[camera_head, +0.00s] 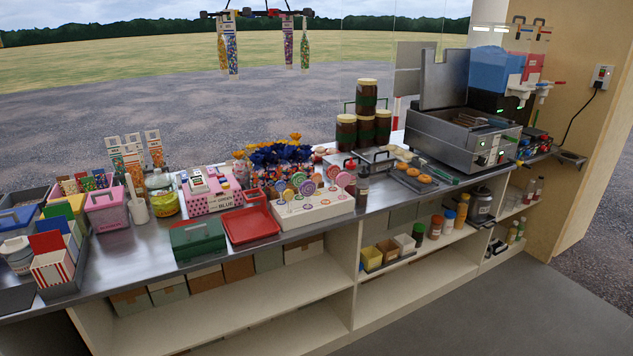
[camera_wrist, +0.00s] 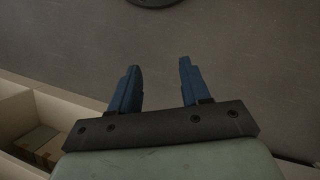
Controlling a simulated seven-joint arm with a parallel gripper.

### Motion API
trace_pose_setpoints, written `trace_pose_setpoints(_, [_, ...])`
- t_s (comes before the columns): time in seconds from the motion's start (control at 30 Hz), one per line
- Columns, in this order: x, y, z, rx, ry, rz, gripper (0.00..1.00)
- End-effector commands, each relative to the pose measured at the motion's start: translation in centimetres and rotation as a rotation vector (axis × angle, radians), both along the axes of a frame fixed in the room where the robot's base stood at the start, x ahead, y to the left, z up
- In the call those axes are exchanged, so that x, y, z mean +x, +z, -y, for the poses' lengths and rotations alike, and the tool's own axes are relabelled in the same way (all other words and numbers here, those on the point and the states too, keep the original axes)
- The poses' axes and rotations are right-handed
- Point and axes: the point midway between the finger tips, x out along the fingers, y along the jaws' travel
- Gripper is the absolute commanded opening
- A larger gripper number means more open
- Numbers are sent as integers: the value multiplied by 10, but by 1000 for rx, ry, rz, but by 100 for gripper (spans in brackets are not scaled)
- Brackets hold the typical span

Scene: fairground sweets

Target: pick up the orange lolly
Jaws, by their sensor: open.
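Several round swirled lollies (camera_head: 308,187) stand upright in a white stepped stand (camera_head: 318,213) near the counter's front edge in the head view. Purple, green and pink-red heads show among them. They are small and overlap, so I cannot tell for certain which one is orange. My gripper (camera_wrist: 160,66) shows only in the wrist view. Its two blue fingers are apart with nothing between them, over bare grey floor. No lolly shows in the wrist view.
A red tray (camera_head: 250,225) and a green box (camera_head: 198,239) stand left of the lolly stand. Blue and orange flower-like items (camera_head: 280,153) crowd behind it. Large dark jars (camera_head: 366,97) and a metal fryer (camera_head: 463,134) stand to the right. The floor in front is clear.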

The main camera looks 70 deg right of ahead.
Motion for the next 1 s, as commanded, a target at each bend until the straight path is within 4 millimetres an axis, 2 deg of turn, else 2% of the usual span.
trace_pose_setpoints(0.03, [12, 9, 18, -17, -37, 18, 47])
trace_pose_setpoints(0.2, [38, 41, 75, -71, -149, 66, 47])
trace_pose_setpoints(0.5, [60, 110, 182, -177, -351, 140, 47])
trace_pose_setpoints(0.77, [52, 180, 279, -278, -532, 196, 47])
trace_pose_setpoints(1.0, [23, 252, 364, -376, -701, 239, 47])
